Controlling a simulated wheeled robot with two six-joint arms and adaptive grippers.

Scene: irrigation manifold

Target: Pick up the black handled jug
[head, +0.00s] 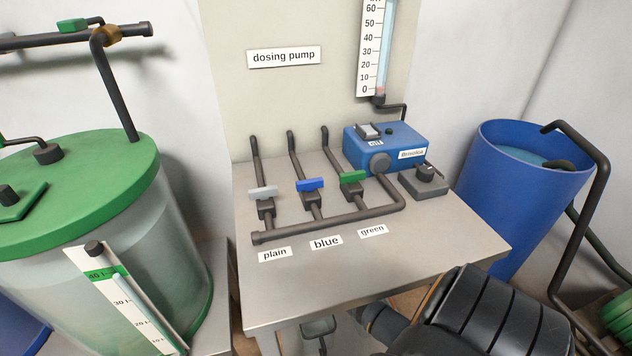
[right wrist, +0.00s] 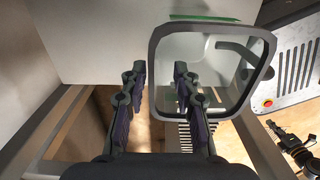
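In the right wrist view a clear vessel with a dark rounded-square rim (right wrist: 262,90) is seen from above. It appears to be the jug; a dark bar (right wrist: 234,47) shows across its opening. My right gripper (right wrist: 160,76) is open, its two fingers on either side of the vessel's left edge. I cannot tell whether they touch it. A black jointed part at the right edge of the right wrist view, seemingly my left gripper (right wrist: 296,150), is too small to read.
A grey bench (head: 440,255) holds a pipe manifold (head: 335,222) with grey, blue and green valves and a blue dosing pump (head: 385,148). A green-lidded tank (head: 90,190) stands left, a blue barrel (head: 510,190) right. The bench's front strip is clear.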

